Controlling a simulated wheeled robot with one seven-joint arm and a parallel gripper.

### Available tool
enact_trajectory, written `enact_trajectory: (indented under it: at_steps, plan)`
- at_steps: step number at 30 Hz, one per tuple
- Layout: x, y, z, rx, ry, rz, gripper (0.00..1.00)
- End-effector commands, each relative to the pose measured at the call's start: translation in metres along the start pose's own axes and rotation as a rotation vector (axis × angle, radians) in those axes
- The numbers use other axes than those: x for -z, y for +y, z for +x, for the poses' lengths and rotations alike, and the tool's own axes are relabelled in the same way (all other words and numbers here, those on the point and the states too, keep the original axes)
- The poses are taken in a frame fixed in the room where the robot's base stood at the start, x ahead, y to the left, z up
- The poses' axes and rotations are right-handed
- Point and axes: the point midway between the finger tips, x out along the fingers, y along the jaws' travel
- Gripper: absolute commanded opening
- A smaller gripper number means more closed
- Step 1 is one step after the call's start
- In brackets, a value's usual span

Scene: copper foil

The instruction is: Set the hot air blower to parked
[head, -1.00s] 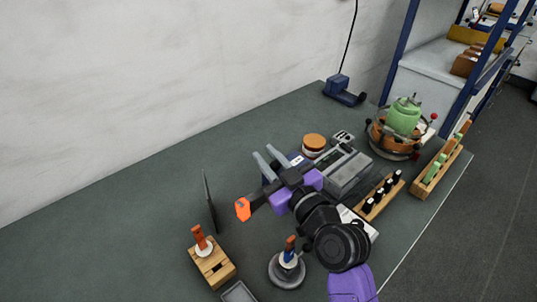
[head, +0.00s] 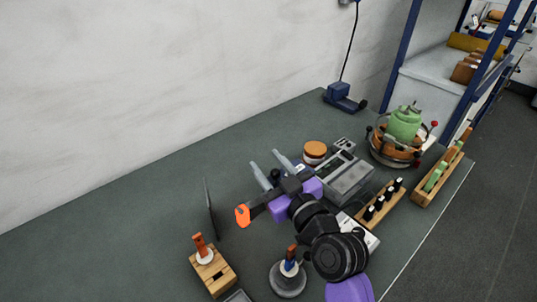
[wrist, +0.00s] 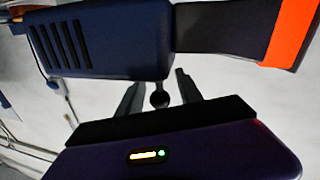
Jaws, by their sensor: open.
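The hot air blower shows close up in the wrist view, with a dark blue vented body (wrist: 95,42), a black barrel and an orange end. In the head view its black barrel and orange end (head: 243,215) stick out to the lower left, beside my purple hand; the rest is mostly hidden by the hand. My gripper (head: 265,159) is open, with its two grey fingers apart and pointing up-left. In the wrist view the fingers reach the blower's body, with a small dark knob (wrist: 160,99) between them. I cannot tell whether they touch it.
A thin dark upright panel (head: 210,210) stands left of the blower. A wooden block (head: 213,275) with an orange-handled tool and a round grey base (head: 287,280) are in front. A grey device (head: 347,178) and a wooden rack (head: 382,205) are close to my arm's right. The bench's back left is clear.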

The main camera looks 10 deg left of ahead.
Motion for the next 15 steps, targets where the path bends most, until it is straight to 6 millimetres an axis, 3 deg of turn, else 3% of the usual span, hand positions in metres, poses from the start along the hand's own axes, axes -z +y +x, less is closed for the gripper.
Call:
enact_trajectory:
  at_steps: [5, 15]
  plan:
    - [0.018, 0.003, 0.000, 0.000, 0.004, -0.002, 0.43]
    - [0.089, 0.018, 0.000, -0.001, 0.005, -0.004, 0.43]
